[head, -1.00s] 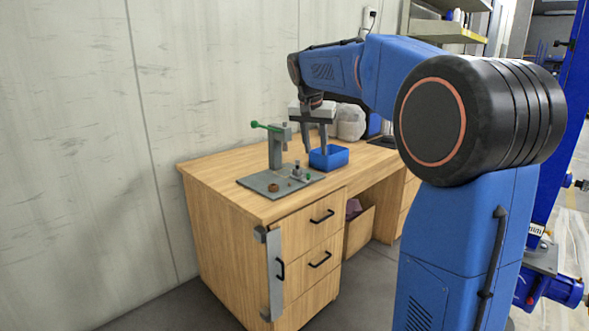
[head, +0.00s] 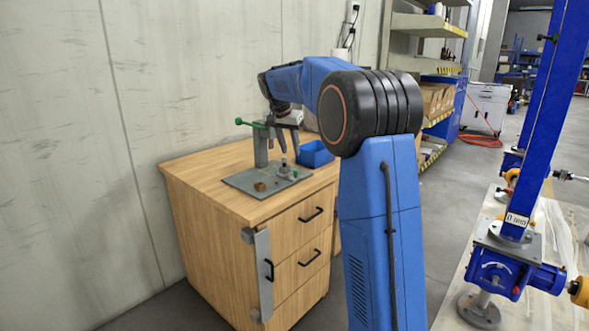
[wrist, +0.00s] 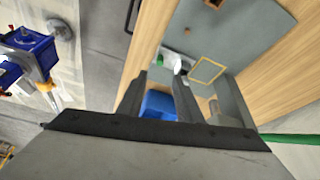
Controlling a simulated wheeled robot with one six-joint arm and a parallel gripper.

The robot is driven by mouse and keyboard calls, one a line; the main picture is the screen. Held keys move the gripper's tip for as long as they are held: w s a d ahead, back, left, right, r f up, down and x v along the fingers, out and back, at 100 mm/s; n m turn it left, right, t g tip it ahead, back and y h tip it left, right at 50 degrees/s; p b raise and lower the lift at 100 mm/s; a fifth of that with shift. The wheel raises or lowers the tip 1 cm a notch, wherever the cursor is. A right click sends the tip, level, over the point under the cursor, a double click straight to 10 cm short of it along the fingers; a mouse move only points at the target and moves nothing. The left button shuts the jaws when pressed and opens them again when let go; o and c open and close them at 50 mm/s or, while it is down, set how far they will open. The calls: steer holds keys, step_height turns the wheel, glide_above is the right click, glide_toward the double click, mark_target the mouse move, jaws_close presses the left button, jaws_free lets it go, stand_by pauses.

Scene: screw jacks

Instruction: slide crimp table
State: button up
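A green-handled bench press (head: 260,148) stands on a grey base plate (head: 240,181) on the wooden desk. A small silver fitting (head: 284,170) sits on the plate to the right of the press; I cannot tell for certain whether it is the crimp table. In the wrist view a silver and white part with a green bit (wrist: 174,60) shows just beyond my fingertips, beside a yellow outlined rectangle (wrist: 208,71) on the plate. My gripper (head: 289,150) is open and empty, pointing down above the silver fitting. It also shows in the wrist view (wrist: 160,78).
A blue bin (head: 316,154) stands on the desk right behind the gripper. A brown ring (head: 260,187) lies on the plate's front part. The press's green lever (head: 250,124) sticks out to the left. Blue screw jacks (head: 510,272) stand at the right.

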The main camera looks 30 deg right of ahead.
mark_target(295, 171)
steer(key=x, duration=1)
steer(key=shift+d+f, duration=0.1)
steer(key=shift+f, duration=0.15)
steer(key=shift+w, duration=0.1)
jaws_close()
